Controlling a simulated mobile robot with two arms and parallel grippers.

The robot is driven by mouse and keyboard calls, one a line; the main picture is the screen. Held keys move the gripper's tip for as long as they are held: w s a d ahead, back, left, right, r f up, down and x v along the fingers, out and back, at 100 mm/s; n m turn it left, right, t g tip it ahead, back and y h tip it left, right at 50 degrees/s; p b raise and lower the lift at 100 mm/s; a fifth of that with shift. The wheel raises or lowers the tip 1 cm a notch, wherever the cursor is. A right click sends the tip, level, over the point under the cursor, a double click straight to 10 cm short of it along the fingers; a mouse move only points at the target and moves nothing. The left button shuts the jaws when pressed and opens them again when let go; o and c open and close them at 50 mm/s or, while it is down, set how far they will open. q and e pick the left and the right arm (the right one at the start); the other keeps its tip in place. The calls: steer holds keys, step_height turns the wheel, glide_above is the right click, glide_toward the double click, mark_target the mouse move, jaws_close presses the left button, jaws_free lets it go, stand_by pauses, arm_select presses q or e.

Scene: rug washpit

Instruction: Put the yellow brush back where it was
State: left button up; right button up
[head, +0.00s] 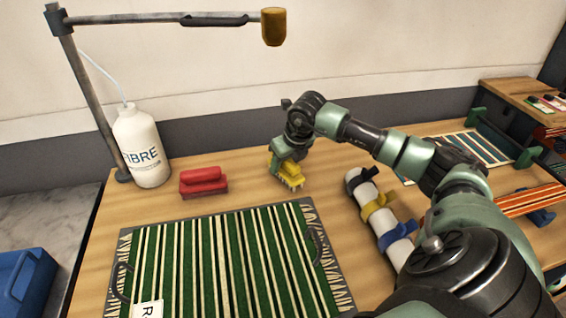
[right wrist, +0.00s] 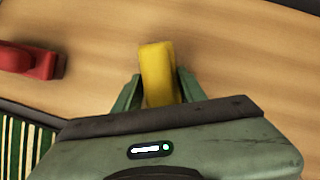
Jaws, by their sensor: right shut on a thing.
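The yellow brush (head: 291,179) is in my right gripper (head: 284,162), at the back middle of the wooden table. Its pale bristles face down. I cannot tell whether they touch the table. In the right wrist view the yellow brush (right wrist: 156,72) stands between the two green fingers of my right gripper (right wrist: 155,92), which are shut on it. The gripper hides part of its handle. My left gripper is not in view.
A red brush (head: 203,182) lies to the left, beside a white bottle (head: 142,146) and a lamp post. A green striped rug (head: 225,262) covers the front. A white roll (head: 383,215) with straps lies right. Bare wood surrounds the yellow brush.

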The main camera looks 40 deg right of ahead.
steer(key=shift+f, duration=0.15)
steer(key=o, duration=1.3)
steer(key=shift+r, duration=0.25)
steer(key=shift+s+r, duration=0.15)
steer(key=shift+r, duration=0.15)
steer(key=b+v, duration=0.2)
steer(key=v, duration=0.7)
steer(key=shift+s+a+r, duration=0.1)
steer(key=shift+s+r, duration=0.05)
steer(key=shift+r, duration=0.2)
steer(key=shift+v, duration=0.75)
